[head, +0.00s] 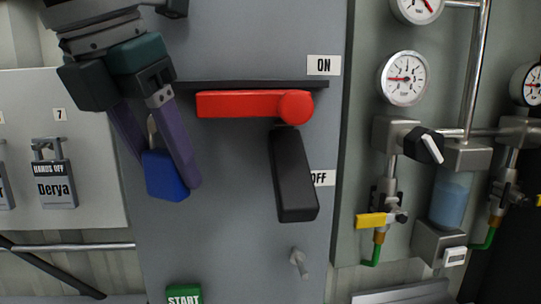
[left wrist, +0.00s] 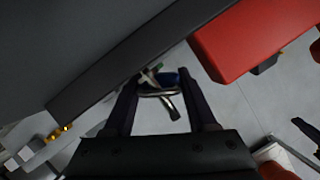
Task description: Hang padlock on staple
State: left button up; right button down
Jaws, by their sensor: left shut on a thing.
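My left gripper (head: 168,172) is shut on a blue padlock (head: 165,178) in front of the grey panel, left of the red handle. The padlock body hangs low between the purple fingers and its metal shackle points up. In the left wrist view the bright shackle (left wrist: 160,92) shows between the fingers, with a bit of the blue body behind it. A small grey metal piece (head: 298,263) sticks out of the panel at the lower right; it may be the staple, but its shape is unclear. The padlock is well apart from it. My right gripper is not in view.
The red handle (head: 245,104) lies level beside the ON label (head: 323,65), under a dark ledge (head: 250,85). A black bar (head: 295,178) hangs below it, partly covering the OFF label. Gauges and pipes stand right. A grey padlock (head: 57,185) hangs left. Panel below is mostly clear.

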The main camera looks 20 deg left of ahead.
pick_arm(q)
jog(key=o, duration=1)
jog(key=shift+c, duration=0.2)
jog(key=shift+o, duration=0.5)
jog(key=shift+a, duration=0.1)
